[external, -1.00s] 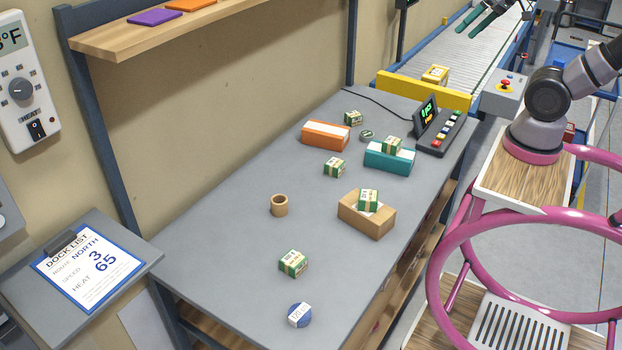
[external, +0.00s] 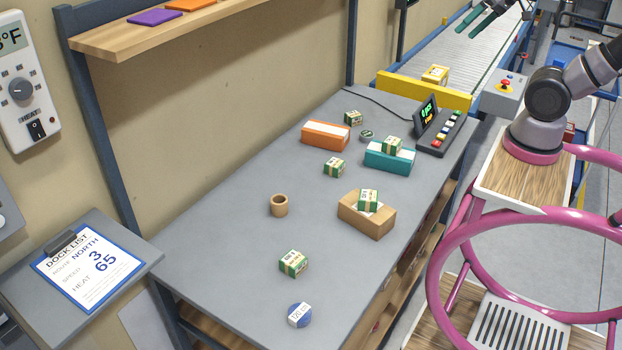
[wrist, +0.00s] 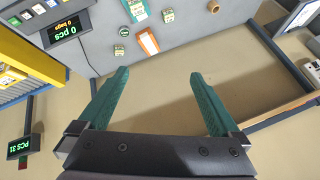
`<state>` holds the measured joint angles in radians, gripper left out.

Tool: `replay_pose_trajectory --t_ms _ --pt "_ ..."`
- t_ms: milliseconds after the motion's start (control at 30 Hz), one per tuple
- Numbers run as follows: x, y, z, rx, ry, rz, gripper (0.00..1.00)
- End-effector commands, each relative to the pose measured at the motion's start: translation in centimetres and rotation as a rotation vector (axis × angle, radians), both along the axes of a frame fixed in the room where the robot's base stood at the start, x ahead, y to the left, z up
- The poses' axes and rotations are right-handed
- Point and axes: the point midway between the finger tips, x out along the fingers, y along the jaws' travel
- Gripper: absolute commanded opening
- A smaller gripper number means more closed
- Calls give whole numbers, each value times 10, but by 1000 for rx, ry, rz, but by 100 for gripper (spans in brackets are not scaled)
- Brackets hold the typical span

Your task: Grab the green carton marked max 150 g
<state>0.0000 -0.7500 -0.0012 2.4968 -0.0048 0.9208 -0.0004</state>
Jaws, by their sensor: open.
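Several small green-and-white cartons are on the grey table in the external view. One stands near the front (external: 293,263), one on the brown box (external: 368,200), one mid-table (external: 334,168), one on the teal box (external: 392,145) and one at the back (external: 353,118). Their print is too small to read, so I cannot tell which is marked max 150 g. My gripper (external: 468,27) is open and empty, high over the conveyor, away from the cartons. In the wrist view its teal fingers (wrist: 160,76) are spread; small cartons (wrist: 119,50) show beyond them.
The brown box (external: 365,222), teal box (external: 388,161), orange box (external: 325,134), brown ring (external: 279,205) and blue disc (external: 299,314) are on the table (external: 220,255). A button console (external: 440,132) stands at the back right. The table's left part is clear.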

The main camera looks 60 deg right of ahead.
Motion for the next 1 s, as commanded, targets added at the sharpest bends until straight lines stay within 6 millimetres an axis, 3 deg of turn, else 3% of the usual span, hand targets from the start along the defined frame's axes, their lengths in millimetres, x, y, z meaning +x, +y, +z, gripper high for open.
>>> replay_pose_trajectory --t_ms 267,467,767,1000 --pt "3 0 -1 -12 6 9 100" --pt "41 4 -16 -130 77 135 100" --pt "128 13 -78 -308 230 528 100" --pt "186 23 -152 -317 291 877 100"
